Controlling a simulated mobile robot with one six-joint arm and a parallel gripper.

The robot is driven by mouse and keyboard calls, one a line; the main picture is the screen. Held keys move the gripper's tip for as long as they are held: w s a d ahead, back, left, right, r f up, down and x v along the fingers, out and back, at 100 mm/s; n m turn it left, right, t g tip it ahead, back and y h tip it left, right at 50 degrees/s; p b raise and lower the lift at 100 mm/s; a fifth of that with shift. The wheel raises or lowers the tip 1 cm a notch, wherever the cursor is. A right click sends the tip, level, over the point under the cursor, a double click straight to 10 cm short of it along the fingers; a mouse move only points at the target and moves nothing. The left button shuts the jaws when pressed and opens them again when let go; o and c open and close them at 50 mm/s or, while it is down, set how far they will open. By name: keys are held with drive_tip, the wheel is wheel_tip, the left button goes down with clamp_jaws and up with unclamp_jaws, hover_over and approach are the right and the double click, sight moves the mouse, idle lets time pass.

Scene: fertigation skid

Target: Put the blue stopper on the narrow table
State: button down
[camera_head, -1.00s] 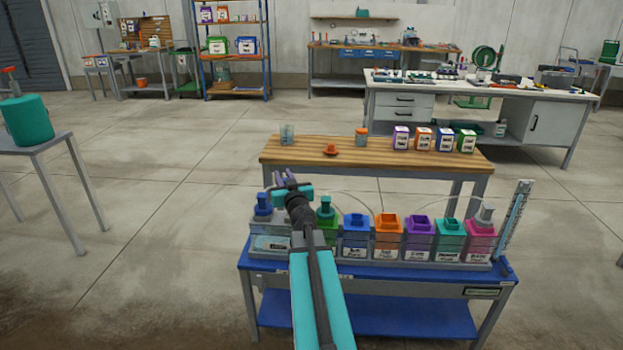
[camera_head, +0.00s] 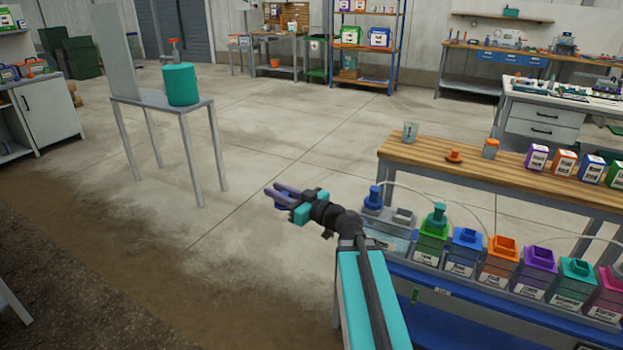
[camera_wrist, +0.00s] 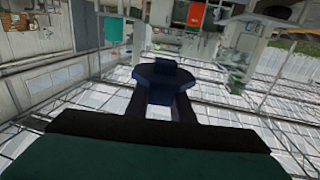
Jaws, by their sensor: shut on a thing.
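My gripper (camera_head: 277,193) is stretched out over the open floor, left of the blue skid bench. It is shut on the blue stopper (camera_wrist: 160,74), which shows dark blue between the fingers in the wrist view. In the head view the stopper is small and mostly hidden by the fingers. A narrow grey table (camera_head: 152,99) on thin legs stands farther back at left, apart from my gripper. A teal cylinder (camera_head: 181,85) stands on its right part, and a grey upright panel (camera_head: 113,50) rises at its left.
A wood-topped table (camera_head: 430,156) at right holds a clear cup, an orange stopper, an orange-lidded jar and several boxes. In front of it are coloured skid tanks (camera_head: 500,262), one blue-capped bottle (camera_head: 375,197) and thin hoses. Floor between the grey table and skid is clear.

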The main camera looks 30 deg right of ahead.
drive_tip(key=s+a+f+n+g+y, duration=0.2)
drive_tip(key=s+a+n+g+y, duration=0.3)
drive_tip(key=a, duration=0.6)
drive_tip(key=s+y, duration=0.2)
drive_tip(key=s, duration=0.1)
drive_tip(key=shift+a+f+n+g, duration=0.15)
drive_tip(key=shift+a+n+g, duration=0.1)
drive_tip(key=shift+n+g, duration=0.15)
